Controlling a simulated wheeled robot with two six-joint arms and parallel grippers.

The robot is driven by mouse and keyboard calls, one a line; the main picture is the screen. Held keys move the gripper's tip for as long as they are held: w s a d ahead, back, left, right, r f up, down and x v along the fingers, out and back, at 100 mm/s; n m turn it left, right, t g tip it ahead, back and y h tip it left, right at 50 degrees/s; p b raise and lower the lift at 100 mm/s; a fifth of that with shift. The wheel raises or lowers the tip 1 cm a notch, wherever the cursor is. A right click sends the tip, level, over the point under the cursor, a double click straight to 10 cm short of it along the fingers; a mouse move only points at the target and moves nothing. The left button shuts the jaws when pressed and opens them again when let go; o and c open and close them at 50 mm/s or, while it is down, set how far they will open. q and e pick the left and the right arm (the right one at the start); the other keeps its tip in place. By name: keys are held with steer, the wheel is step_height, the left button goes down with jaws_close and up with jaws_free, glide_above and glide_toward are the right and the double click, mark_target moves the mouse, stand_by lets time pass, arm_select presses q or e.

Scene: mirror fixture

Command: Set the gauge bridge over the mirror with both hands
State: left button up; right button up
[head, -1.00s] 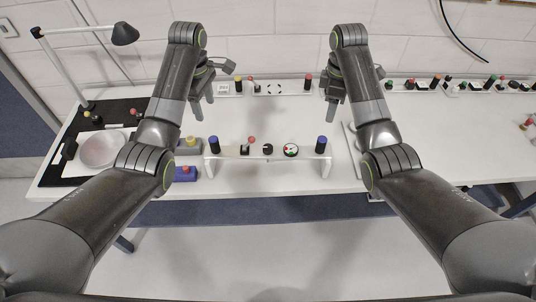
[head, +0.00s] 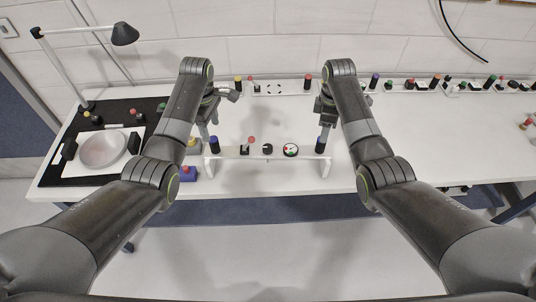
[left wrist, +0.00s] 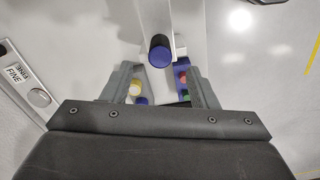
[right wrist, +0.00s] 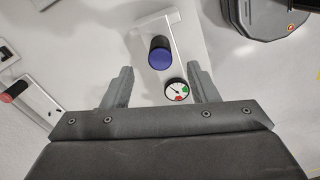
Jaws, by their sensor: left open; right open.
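The gauge bridge (head: 268,157) is a white bar on legs on the table's front half, with a blue-topped handle at each end, a red-topped lever, a black knob and a dial. The round mirror (head: 101,149) lies on a white plate at left, between two black blocks. My left gripper (head: 209,130) is open above the left handle (head: 214,145); the handle (left wrist: 160,52) shows ahead of its fingers in the left wrist view. My right gripper (head: 326,124) is open above the right handle (head: 320,145); that handle (right wrist: 160,53) shows between and beyond its fingers. Neither gripper touches a handle.
A black mat (head: 64,168) lies under the mirror plate, with a lamp (head: 124,34) behind it. A blue box with a red button (head: 187,174) stands left of the bridge. Panels with knobs (head: 283,88) line the back wall. The table behind the bridge is clear.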

mark_target(213, 138)
arm_select(q)
step_height(213, 138, down, 8)
arm_select(e)
step_height(213, 138, down, 8)
arm_select(q)
jaws_close()
arm_select(e)
jaws_close()
arm_select(q)
steer(key=shift+r, duration=0.1)
arm_select(e)
steer(key=shift+r, duration=0.1)
